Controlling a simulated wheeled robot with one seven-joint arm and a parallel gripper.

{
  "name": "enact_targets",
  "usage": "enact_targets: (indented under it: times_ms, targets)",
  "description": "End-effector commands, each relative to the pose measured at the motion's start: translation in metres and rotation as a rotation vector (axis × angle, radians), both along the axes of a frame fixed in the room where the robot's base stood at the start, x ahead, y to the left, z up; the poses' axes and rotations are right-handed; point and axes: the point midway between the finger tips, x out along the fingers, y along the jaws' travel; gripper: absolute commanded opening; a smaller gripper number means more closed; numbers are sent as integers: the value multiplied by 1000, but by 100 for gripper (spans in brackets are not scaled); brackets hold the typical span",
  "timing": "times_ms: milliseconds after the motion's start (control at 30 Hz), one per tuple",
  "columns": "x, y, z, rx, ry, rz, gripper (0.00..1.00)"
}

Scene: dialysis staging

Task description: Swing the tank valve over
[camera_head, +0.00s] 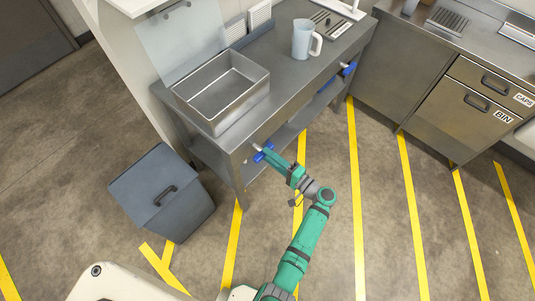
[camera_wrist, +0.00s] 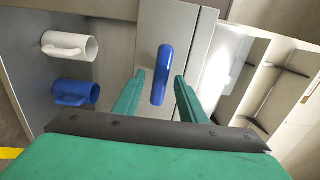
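A blue valve handle (camera_head: 262,153) sits on the front of the steel table, below the open metal basin (camera_head: 238,110). In the wrist view the blue handle (camera_wrist: 161,75) stands out from a grey panel as a rounded upright bar. My gripper (camera_wrist: 158,88) is open, with one green finger on each side of the handle and a visible gap on both sides. In the head view my gripper (camera_head: 272,155) is at the handle and partly hides it.
A translucent jug (camera_head: 303,40) stands on the steel table (camera_head: 285,75). A grey lidded bin (camera_head: 163,195) is on the floor at left. Drawers labelled CAPS and BIN (camera_head: 470,105) are at right. A white mug (camera_wrist: 70,46) and a blue mug (camera_wrist: 76,94) show in the wrist view.

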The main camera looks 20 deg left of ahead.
Motion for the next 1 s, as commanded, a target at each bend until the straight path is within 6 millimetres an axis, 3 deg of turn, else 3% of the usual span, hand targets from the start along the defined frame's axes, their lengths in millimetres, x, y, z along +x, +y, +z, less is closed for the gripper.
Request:
enact_targets:
  times_ms: [200, 433, 1000]
  targets:
    - [-12, -45, 0, 0, -1, -13, 38]
    - [-22, -74, -1, -2, 1, -15, 38]
    - [-26, -80, 0, -1, 0, -11, 38]
